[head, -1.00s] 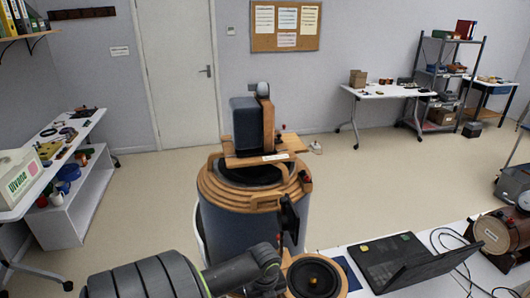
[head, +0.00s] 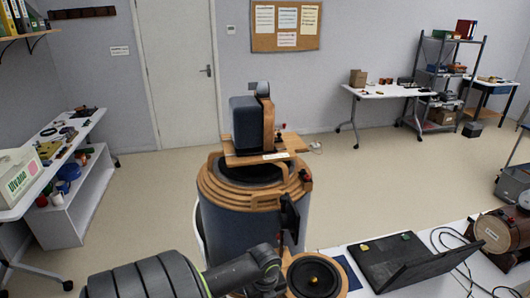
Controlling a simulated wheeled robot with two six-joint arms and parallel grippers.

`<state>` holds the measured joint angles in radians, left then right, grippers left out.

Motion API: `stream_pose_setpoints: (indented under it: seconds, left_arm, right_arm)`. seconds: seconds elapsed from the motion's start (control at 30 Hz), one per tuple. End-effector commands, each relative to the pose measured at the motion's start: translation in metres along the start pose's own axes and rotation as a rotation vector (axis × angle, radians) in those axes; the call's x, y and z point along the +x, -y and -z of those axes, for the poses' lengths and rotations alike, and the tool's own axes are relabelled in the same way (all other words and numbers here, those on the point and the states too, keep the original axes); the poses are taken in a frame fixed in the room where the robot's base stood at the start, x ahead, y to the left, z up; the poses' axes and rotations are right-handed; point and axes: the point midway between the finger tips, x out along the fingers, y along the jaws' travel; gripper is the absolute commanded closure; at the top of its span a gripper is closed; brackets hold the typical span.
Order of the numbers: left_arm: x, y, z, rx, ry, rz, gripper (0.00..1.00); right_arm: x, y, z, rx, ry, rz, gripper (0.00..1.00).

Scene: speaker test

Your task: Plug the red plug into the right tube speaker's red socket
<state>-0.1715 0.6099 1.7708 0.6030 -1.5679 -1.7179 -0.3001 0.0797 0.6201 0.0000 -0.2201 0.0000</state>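A large grey tube speaker (head: 240,230) with stacked wooden rings stands upright in the middle of the head view. A small red spot (head: 306,177) shows on its right rim; I cannot tell whether it is a socket or a plug. My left arm comes in from the bottom left. A dark part (head: 290,218), probably my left gripper, stands against the tube speaker's right side; its fingers are unclear. My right gripper is out of view.
A grey box with a wooden side (head: 246,124) stands on the tube speaker. A round wooden-rimmed driver (head: 314,277) and a black laptop (head: 398,262) with cables are on the white table (head: 345,240) at front right. Behind, the floor (head: 400,180) is open.

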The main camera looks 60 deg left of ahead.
Motion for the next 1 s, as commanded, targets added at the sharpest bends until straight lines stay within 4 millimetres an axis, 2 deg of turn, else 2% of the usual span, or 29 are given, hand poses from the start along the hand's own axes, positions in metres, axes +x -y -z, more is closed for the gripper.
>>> stream_pose_setpoints:
  seconds: [0.4,0.43,0.6,0.87,1.0]
  left_arm:
    - [0.0092,-0.0006,0.0002,-0.001,-0.001,-0.001,1.0]
    - [0.0086,-0.0006,0.0002,-0.001,-0.001,-0.001,0.81]
    - [0.0081,-0.0005,0.0002,-0.001,-0.001,-0.001,0.58]
    - [0.0075,-0.0005,0.0002,0.0,-0.001,-0.001,0.58]
    - [0.0007,-0.0004,0.0,0.0,0.0,-0.001,0.58]
  right_arm:
    - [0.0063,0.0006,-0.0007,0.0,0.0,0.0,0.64]
    - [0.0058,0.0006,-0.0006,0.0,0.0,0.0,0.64]
    - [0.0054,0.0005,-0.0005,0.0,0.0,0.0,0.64]
    - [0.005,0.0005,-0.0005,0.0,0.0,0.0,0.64]
    - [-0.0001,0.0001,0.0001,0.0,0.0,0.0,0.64]
